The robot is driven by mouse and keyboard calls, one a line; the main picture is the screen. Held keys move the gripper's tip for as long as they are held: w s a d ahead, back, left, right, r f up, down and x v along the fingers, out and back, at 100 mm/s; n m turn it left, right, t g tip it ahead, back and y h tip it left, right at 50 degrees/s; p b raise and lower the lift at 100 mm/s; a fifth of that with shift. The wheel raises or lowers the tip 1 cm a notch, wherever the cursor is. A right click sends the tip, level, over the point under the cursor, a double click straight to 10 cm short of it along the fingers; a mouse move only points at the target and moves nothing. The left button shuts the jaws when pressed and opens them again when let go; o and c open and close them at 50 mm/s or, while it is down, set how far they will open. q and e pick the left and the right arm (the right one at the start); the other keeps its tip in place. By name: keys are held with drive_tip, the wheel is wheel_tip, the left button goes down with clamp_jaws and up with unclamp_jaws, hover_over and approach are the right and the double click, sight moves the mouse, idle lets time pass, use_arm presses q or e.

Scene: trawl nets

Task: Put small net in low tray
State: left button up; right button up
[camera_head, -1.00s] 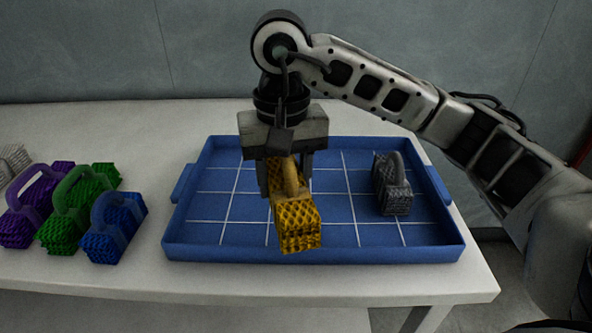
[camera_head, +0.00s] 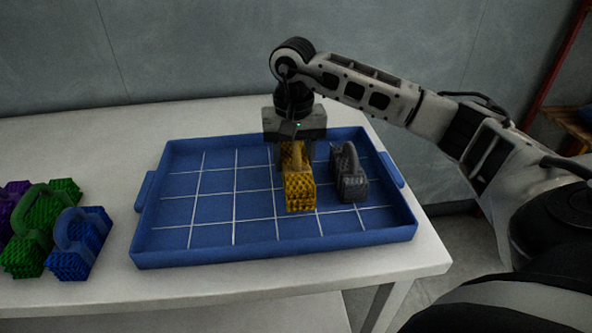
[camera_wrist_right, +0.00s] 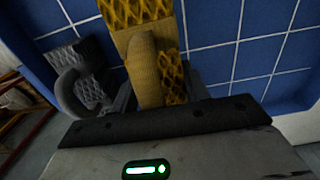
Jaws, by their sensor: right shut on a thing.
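My right gripper (camera_head: 294,146) is shut on the handle of a yellow net (camera_head: 300,193). The handle also shows between its fingers (camera_wrist_right: 158,88) in the right wrist view. The yellow net is upright inside the low blue tray (camera_head: 215,203), right of its middle; I cannot tell whether it touches the tray floor. A dark grey net (camera_head: 351,186) with a handle stands in the tray just right of the yellow one. It also shows at left in the right wrist view (camera_wrist_right: 88,92). My left gripper is out of view.
Blue (camera_head: 78,259), green (camera_head: 24,257) and purple (camera_head: 8,192) nets stand on the white table (camera_head: 90,135) left of the tray. The left and middle of the tray are free. A wall stands behind the table.

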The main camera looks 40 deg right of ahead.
drive_tip(key=shift+d+f, duration=0.25)
drive_tip(key=shift+f, duration=0.05)
wheel_tip(320, 180, down, 3)
drive_tip(key=shift+w+d+f, duration=0.1)
drive_tip(key=shift+f, duration=0.05)
